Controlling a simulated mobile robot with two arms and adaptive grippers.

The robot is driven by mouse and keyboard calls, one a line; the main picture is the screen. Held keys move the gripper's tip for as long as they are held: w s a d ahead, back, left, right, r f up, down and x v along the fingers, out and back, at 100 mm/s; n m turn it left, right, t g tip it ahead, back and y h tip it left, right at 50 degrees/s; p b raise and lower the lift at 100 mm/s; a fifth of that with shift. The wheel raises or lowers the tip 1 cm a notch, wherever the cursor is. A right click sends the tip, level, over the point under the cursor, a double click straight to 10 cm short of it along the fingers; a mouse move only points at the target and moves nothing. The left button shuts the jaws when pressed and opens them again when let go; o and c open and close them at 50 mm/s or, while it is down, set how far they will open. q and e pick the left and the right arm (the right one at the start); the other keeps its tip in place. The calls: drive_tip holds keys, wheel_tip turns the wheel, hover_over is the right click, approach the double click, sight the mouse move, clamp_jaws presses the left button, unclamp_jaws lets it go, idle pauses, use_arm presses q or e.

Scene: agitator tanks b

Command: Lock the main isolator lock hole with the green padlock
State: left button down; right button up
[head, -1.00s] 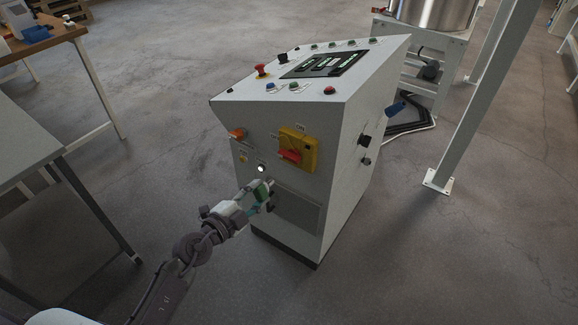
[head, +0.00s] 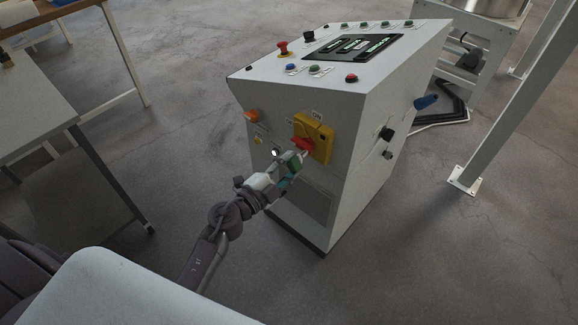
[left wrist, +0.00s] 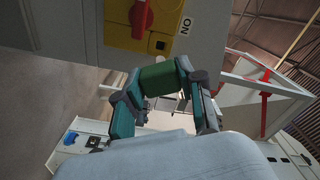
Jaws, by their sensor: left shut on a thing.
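The main isolator is a yellow plate (head: 323,143) with a red handle (head: 303,146) on the front of the grey control cabinet. In the left wrist view the yellow plate (left wrist: 124,37) and red handle (left wrist: 141,14) are at the top, with a small dark square near the plate's edge. My left gripper (head: 292,168) is shut on the green padlock (left wrist: 161,79), just below the isolator in the head view. The padlock's body shows between the fingertips; its shackle cannot be made out. I cannot tell whether the padlock touches the isolator. My right gripper is not in view.
The cabinet's sloping top (head: 290,68) carries a screen (head: 352,46) and several buttons. An orange switch (head: 251,116) is left of the isolator. A table (head: 30,112) stands at the left and a white post (head: 518,95) at the right. Floor is clear between table and cabinet.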

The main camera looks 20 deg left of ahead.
sight(304, 152)
use_arm(q)
drive_tip(key=x, duration=0.2)
drive_tip(key=shift+w+d+r, duration=0.1)
drive_tip(key=shift+w, duration=0.2)
drive_tip(key=shift+p+x, duration=0.3)
drive_tip(key=shift+x, duration=0.95)
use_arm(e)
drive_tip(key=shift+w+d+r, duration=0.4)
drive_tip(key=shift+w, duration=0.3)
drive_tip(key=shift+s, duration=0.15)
use_arm(q)
drive_tip(key=shift+p, duration=0.35)
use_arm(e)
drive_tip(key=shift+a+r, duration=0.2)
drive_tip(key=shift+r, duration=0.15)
use_arm(q)
drive_tip(key=shift+w+d, duration=0.1)
drive_tip(key=shift+x, duration=1.65)
drive_tip(key=c, duration=0.7)
unclamp_jaws()
drive_tip(key=shift+o, duration=0.4)
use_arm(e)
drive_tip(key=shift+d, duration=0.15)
